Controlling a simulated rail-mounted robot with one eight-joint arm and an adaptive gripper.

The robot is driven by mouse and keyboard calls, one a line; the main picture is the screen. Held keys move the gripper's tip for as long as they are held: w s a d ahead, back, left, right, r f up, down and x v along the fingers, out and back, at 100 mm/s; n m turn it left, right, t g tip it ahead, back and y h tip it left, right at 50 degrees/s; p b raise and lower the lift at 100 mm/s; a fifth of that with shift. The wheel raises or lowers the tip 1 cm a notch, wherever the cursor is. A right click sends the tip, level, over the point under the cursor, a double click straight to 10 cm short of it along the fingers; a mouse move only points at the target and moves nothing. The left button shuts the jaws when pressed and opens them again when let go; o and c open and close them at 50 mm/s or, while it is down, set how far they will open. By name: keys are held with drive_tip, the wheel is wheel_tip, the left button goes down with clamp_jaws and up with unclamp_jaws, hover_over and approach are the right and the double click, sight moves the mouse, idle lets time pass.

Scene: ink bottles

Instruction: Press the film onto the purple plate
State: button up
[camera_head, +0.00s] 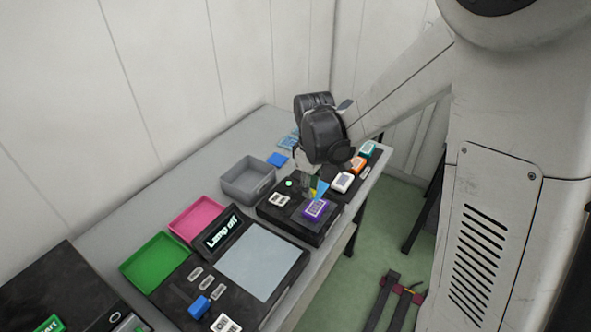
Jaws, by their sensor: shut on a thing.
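The purple plate (314,209) sits on top of a black box-shaped station (272,213) near the table's front edge, with a pale patterned face. My gripper (313,187) is directly above and just behind it, pointing down. A small cyan and yellow piece (321,188), which may be the film, shows at the fingertips, right over the plate's far edge. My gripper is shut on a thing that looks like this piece. The fingers are small and partly hidden, so I cannot tell whether the piece touches the plate.
White, orange and green blocks (367,149) stand in a row behind the station. A grey bin (248,179), pink tray (196,216) and green tray (155,260) lie left. A panel reading "Lamp off" (222,232) stands by a pale square pad (258,262).

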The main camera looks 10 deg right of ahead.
sight(310, 212)
drive_tip(key=shift+s+d+f, duration=0.1)
drive_tip(key=shift+s+f, duration=0.05)
drive_tip(key=shift+s, duration=0.1)
drive_tip(key=shift+f+b, duration=2.15)
drive_tip(key=shift+f, duration=0.95)
drive_tip(key=shift+f+b, duration=0.25)
drive_tip(key=shift+b, duration=0.9)
idle(1.4)
drive_tip(key=o, duration=1.5)
drive_tip(key=shift+c, duration=0.2)
drive_tip(key=shift+r, duration=0.1)
drive_tip(key=shift+r+p, duration=2.1)
drive_tip(key=shift+r, duration=1.3)
